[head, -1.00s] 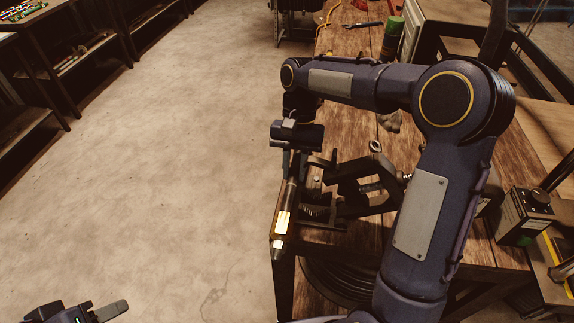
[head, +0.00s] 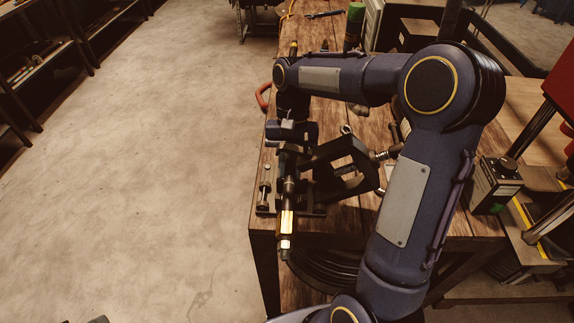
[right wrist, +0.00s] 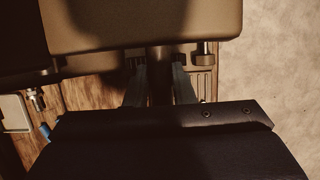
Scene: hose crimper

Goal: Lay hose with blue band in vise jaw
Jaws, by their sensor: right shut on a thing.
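My right gripper (head: 288,155) is shut on the hose (head: 289,188), a short dark piece with a gold fitting at its near end. The gripper's fingers also show around it in the right wrist view (right wrist: 160,92). The hose points toward me, with its fitting past the table's front edge. The dark vise (head: 340,172) stands on the table, and the hose is over or in its left part; I cannot tell whether it touches the jaw. I cannot make out a blue band. Only a sliver of my left gripper (head: 98,320) shows at the bottom edge.
The wooden table (head: 345,222) bears the vise near its front left corner. A dark box with a knob (head: 495,185) stands at the right. A green cylinder (head: 354,25) stands at the back. Open floor (head: 150,170) lies to the left.

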